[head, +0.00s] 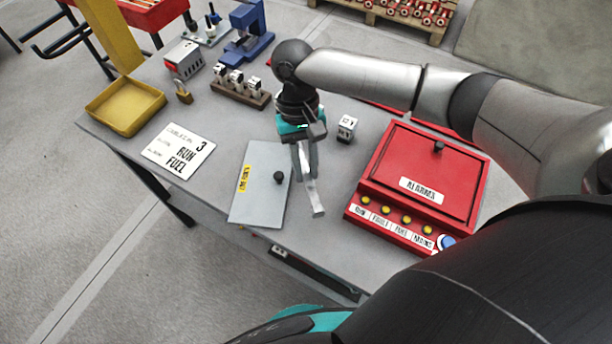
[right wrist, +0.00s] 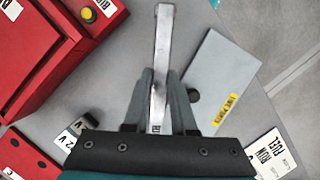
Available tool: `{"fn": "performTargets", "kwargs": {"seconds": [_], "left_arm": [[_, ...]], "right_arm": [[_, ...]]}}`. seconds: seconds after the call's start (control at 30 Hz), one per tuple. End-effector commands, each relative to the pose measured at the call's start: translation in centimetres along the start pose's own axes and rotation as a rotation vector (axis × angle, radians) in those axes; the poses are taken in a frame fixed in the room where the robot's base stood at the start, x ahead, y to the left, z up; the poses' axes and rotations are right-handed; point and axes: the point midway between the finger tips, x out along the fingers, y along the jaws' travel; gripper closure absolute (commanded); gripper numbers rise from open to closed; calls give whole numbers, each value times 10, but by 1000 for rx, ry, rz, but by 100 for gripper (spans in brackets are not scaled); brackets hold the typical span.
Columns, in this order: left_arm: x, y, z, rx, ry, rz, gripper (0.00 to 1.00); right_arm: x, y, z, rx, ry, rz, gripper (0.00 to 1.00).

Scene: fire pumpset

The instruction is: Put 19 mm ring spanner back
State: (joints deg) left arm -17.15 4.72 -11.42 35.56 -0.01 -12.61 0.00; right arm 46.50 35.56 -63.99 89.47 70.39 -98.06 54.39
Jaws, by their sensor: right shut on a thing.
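The spanner (head: 316,197) is a flat silver bar. It also shows in the right wrist view (right wrist: 164,40), lying lengthwise between the fingers and sticking out past the tips. My right gripper (head: 305,175) is shut on it, over the table between the grey panel and the red alarm box. Part of the spanner is hidden by the fingers, and its ring shape cannot be made out. The grey panel (head: 259,195) has a black knob and a yellow label; it is just left of the spanner in the head view. My left gripper is not in view.
The red alarm box (head: 408,185) stands to the right, with a small white labelled block (head: 347,128) near its back left. A white card (head: 178,151), yellow tray (head: 127,106), padlock (head: 183,93) and wooden block holder (head: 240,91) are to the left. Bare table surrounds the panel.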

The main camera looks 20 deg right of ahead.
Motion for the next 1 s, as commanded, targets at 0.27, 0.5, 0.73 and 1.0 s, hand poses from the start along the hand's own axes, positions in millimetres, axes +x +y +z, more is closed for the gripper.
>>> {"fn": "performTargets", "kwargs": {"seconds": [0.27,0.5,0.73,1.0], "left_arm": [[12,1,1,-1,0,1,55],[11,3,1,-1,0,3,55],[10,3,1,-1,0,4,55],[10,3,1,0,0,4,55]], "right_arm": [[34,0,-11,-1,-1,0,100],[33,0,-10,-1,-1,0,100],[35,0,-11,0,-1,1,59],[35,0,-11,0,-1,1,46]]}}
